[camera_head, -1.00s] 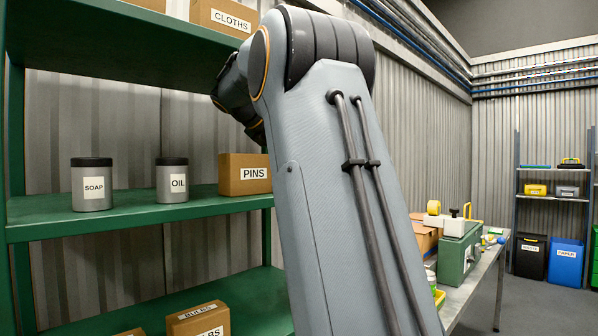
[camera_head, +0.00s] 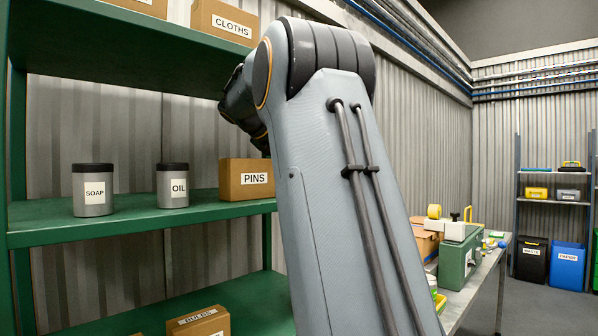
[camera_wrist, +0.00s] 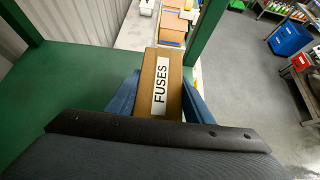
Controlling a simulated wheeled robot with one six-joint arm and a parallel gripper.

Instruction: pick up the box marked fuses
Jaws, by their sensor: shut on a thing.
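The box marked FUSES (camera_wrist: 161,82) is a brown carton with a white label, seen in the wrist view. My gripper (camera_wrist: 158,100) is shut on it, with one blue finger on each side. The near end of the box is hidden by my dark wrist housing. How high the box is over the green shelf (camera_wrist: 70,85) cannot be told. In the head view my arm hides the gripper and the box.
In the head view, the SOAP can (camera_head: 93,190), OIL can (camera_head: 172,186) and PINS box (camera_head: 245,180) stand on the middle shelf (camera_head: 130,222). The CLOTHS box (camera_head: 226,22) is above. A workbench (camera_head: 470,290) with a green machine (camera_head: 457,262) is at the right.

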